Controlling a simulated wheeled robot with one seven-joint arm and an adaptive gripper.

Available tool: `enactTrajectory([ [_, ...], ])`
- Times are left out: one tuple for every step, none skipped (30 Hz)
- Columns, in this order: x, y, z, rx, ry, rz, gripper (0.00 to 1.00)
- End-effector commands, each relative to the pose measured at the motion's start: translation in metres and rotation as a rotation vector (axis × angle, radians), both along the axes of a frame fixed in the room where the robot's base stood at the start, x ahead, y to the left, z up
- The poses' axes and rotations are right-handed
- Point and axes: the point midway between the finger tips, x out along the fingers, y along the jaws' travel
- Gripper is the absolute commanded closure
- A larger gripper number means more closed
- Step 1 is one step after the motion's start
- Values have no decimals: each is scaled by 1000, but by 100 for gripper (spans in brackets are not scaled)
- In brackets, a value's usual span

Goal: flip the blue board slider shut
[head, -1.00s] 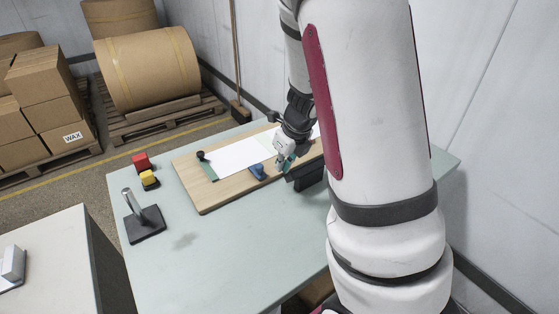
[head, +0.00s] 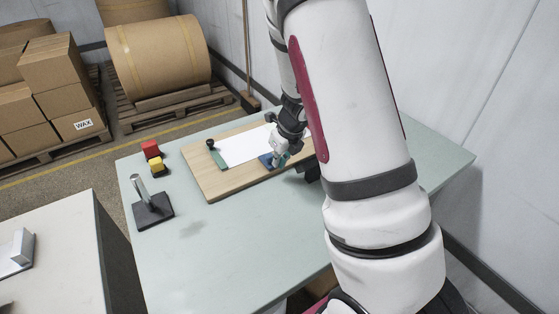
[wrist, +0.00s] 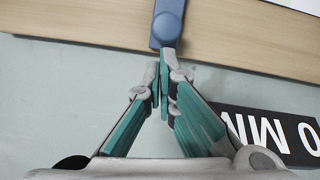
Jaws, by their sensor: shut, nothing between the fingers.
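The blue slider (wrist: 168,22) sits at the edge of the wooden board (wrist: 90,22) in the wrist view. In the head view the blue slider (head: 266,161) lies on the near edge of the board (head: 225,187), partly behind my gripper. My gripper (wrist: 165,62) is shut and empty, its fingertips at the near end of the slider; I cannot tell whether they touch it. In the head view my gripper (head: 281,160) is beside the slider, on its right. White paper (head: 243,146) lies on the board. My arm hides the board's right end.
A black sign with white lettering (wrist: 270,130) lies near the board in the wrist view. The front of the table (head: 235,245) is clear.

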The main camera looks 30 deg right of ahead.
Motion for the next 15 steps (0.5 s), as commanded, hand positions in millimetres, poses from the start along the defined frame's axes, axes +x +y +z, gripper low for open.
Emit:
enactTrajectory([
  [0, 0, 0, 0, 0, 0, 100],
  [1, 0, 0, 0, 0, 0, 100],
  [3, 0, 0, 0, 0, 1, 100],
  [6, 0, 0, 0, 1, 1, 100],
  [9, 0, 0, -2, 1, 3, 100],
  [15, -1, 0, -2, 1, 3, 100],
  [21, -1, 1, -3, 0, 3, 100],
  [27, 0, 0, -2, 1, 3, 100],
  [34, 0, 0, -3, 0, 4, 100],
  [41, 0, 0, -2, -1, 4, 100],
  [46, 0, -1, -3, 0, 3, 100],
  [53, 0, -1, -2, -1, 3, 100],
  [57, 0, -1, -1, -1, 4, 100],
  [60, 0, -1, -2, -1, 3, 100],
  [63, 0, -1, -2, 0, 3, 100],
])
